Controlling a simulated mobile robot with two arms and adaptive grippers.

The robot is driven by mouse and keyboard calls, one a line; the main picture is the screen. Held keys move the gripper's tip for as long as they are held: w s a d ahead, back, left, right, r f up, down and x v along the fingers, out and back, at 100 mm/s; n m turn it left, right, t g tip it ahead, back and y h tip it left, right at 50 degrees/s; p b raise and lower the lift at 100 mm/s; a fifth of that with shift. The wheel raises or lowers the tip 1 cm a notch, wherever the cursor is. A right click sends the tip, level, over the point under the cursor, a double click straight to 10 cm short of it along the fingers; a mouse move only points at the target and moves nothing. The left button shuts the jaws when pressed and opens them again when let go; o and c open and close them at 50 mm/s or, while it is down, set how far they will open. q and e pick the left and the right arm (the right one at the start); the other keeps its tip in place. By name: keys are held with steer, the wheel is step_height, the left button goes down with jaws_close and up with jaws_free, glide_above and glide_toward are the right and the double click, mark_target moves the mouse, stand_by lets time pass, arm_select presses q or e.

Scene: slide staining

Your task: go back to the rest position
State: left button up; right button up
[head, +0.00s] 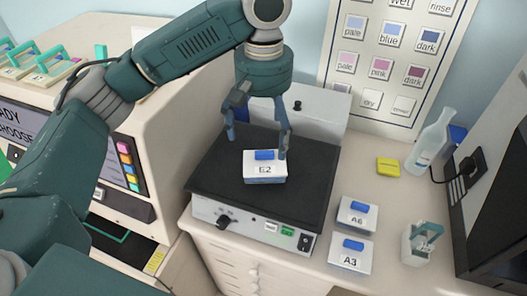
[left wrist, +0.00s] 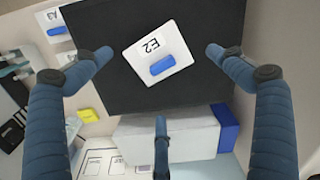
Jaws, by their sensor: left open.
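My left gripper (head: 256,128) is open above the hot plate's black top, with its fingers spread around and over the white box labelled E2 (head: 265,174). The box has a blue grip on top and rests on the black plate (head: 215,165). In the left wrist view the E2 box (left wrist: 145,40) lies between the spread fingers of my left gripper (left wrist: 160,65), with clear gaps on both sides, so it is not held. My right gripper does not show in either view.
Boxes A6 (head: 357,216) and A3 (head: 350,252) stand right of the hot plate. A colour chart (head: 390,50) hangs behind. A machine with a screen (head: 60,140) stands left.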

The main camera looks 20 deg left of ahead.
arm_select(q)
steer(key=shift+r, duration=1.15)
